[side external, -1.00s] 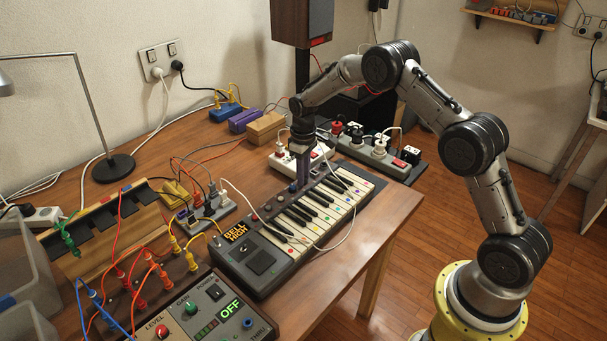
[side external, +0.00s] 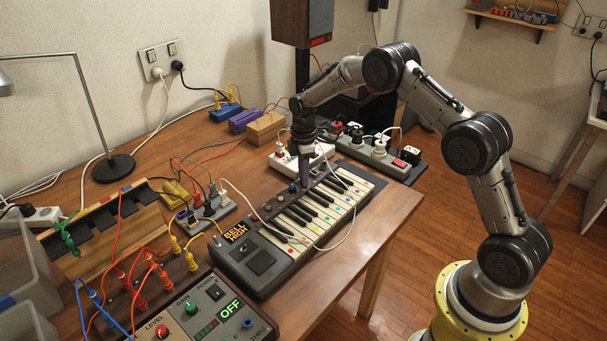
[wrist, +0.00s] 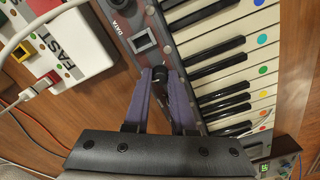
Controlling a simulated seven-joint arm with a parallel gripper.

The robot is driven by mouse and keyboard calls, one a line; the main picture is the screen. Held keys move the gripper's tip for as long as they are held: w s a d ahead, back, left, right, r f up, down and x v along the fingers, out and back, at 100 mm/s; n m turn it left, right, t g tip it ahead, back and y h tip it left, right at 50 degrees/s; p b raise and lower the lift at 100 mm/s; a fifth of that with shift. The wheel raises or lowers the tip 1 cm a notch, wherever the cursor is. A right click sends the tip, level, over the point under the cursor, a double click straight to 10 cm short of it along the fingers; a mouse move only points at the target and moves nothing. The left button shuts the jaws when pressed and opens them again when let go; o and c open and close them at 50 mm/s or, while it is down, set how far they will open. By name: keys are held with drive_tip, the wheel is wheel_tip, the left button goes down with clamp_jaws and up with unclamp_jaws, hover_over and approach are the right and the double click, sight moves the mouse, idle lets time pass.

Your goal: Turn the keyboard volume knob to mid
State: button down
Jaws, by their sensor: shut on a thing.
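The keyboard (side external: 236,270) lies on the wooden table, with several small knobs along its back panel; it also shows in the wrist view (wrist: 166,48). My gripper (side external: 305,184) points down over the back panel, toward the right part of the keyboard. In the wrist view, my gripper (wrist: 161,76) has its two purple fingers closed in on a small black knob (wrist: 160,74). The knob's label and pointer mark cannot be read, so its setting is not clear. In the side view my fingers hide this knob.
A white cable (side external: 340,240) lies across the keys. A control box (side external: 205,310) reading OFF stands in front. Patch cables crowd the left side.

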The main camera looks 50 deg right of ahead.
drive_tip(key=shift+r+n, duration=0.1)
drive_tip(key=shift+n, duration=0.5)
drive_tip(key=c, duration=1)
unclamp_jaws()
wheel_tip(320, 180, up, 14)
